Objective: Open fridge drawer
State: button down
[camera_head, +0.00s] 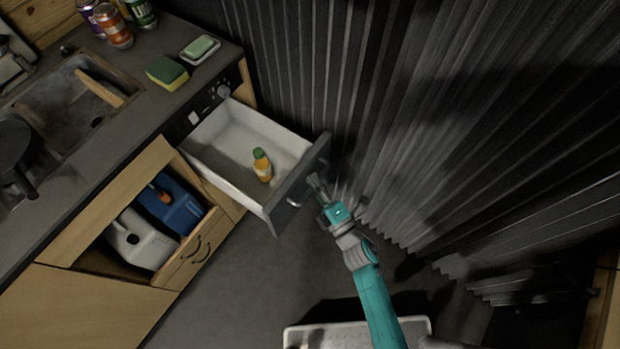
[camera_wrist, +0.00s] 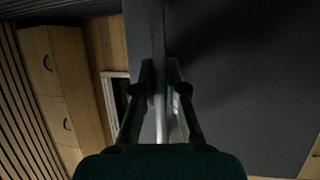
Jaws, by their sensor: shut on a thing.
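The fridge drawer (camera_head: 215,165) is pulled out from the counter, with a white inside and a dark grey front (camera_head: 284,195). The exact finger contact is dark and hard to make out.
The counter holds a sink (camera_head: 65,110), a sponge (camera_head: 167,73), a soap dish (camera_head: 200,50) and several cans (camera_head: 113,26). Below, an open cupboard holds a white jug (camera_head: 140,238) and a blue jug (camera_head: 170,205). A pleated dark curtain (camera_head: 440,110) hangs close on the right.

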dwell(0.3)
jog(key=c, duration=1.5)
grip_release()
jog(key=shift+s, duration=0.1)
jog(key=v, duration=1.2)
jog(key=shift+f, duration=0.15)
jog(key=shift+d, duration=0.1)
jog(key=s+d+r+m+g+h, duration=0.1)
jog(key=s+d+r+m+h, duration=0.2)
jog(key=s+r+m, duration=0.2)
jog(key=s+d+r+m+h, duration=0.3)
jog(key=s+r+m, duration=0.3)
jog(key=s+m, duration=0.4)
jog(key=s+d+r+m+g+h, duration=0.1)
jog(key=s+d+r+m+h, duration=0.2)
jog(key=s+r+m, duration=0.2)
jog(key=shift+s+r+m+g+h, duration=0.1)
jog(key=shift+s+m+g+h, duration=0.05)
jog(key=shift+s+m, duration=0.7)
jog(key=shift+s+r+m+g+h, duration=0.15)
jog(key=shift+s+m, duration=0.5)
jog(key=shift+s, duration=0.4)
